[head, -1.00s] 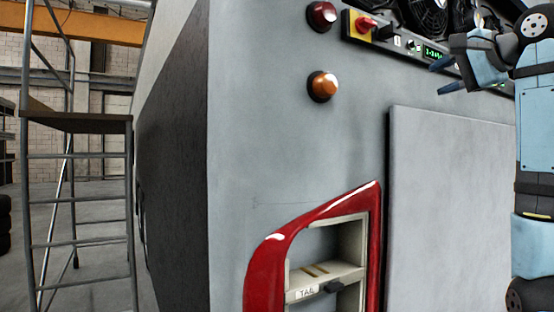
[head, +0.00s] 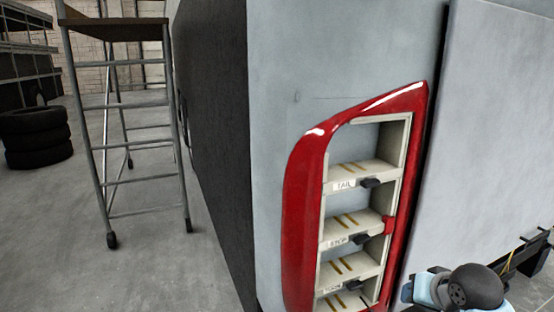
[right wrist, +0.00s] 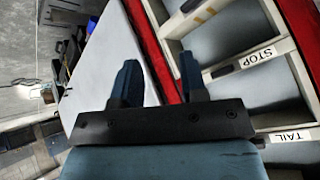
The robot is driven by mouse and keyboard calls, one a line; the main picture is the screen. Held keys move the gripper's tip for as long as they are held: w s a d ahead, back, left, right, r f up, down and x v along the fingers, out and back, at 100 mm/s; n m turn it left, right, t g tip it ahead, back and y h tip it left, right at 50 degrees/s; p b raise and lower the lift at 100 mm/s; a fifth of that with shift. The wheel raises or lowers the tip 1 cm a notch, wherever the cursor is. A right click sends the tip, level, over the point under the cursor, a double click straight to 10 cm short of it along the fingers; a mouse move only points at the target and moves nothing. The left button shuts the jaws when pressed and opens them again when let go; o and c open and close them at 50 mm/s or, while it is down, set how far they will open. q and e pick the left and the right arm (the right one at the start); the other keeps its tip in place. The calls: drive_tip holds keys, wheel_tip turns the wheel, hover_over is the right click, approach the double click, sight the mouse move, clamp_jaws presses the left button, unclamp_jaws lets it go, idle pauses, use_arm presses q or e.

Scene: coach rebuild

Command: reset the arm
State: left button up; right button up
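My right gripper (right wrist: 158,62) shows in the right wrist view with its two dark blue fingers apart and nothing between them. Its fingers point toward the red-framed tail light housing (right wrist: 160,50) and the grey panel beside it. In the head view, a blue and black part of my arm shows at the lower right, with no fingertips visible. My left gripper is in neither view.
The red-framed housing (head: 305,185) on the coach's grey rear holds several labelled shelves, including TAIL and STOP (head: 352,228). A wheeled ladder platform (head: 115,30) and stacked tyres (head: 38,137) stand at left. Floor between ladder and coach is clear.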

drive_tip(key=s+a+f+n+g, duration=0.15)
drive_tip(key=s+f, duration=0.35)
drive_tip(key=s, duration=0.5)
drive_tip(key=s+f+n+g+h, duration=0.1)
drive_tip(key=s+f+n, duration=0.1)
drive_tip(key=s+f, duration=0.5)
drive_tip(key=s+a+f+n+g, duration=0.1)
drive_tip(key=s+f+n+g, duration=0.15)
drive_tip(key=s, duration=0.95)
drive_tip(key=w+a+f+t+y+p, duration=0.1)
drive_tip(key=w+a+f+t, duration=0.2)
drive_tip(key=f+t, duration=0.1)
drive_tip(key=w+a+f+t+y+p, duration=0.2)
drive_tip(key=w+a+f+t, duration=0.1)
drive_tip(key=f, duration=0.4)
drive_tip(key=shift+a+t, duration=0.45)
drive_tip(key=shift+t, duration=0.15)
drive_tip(key=shift+w, duration=0.1)
drive_tip(key=shift+d, duration=0.1)
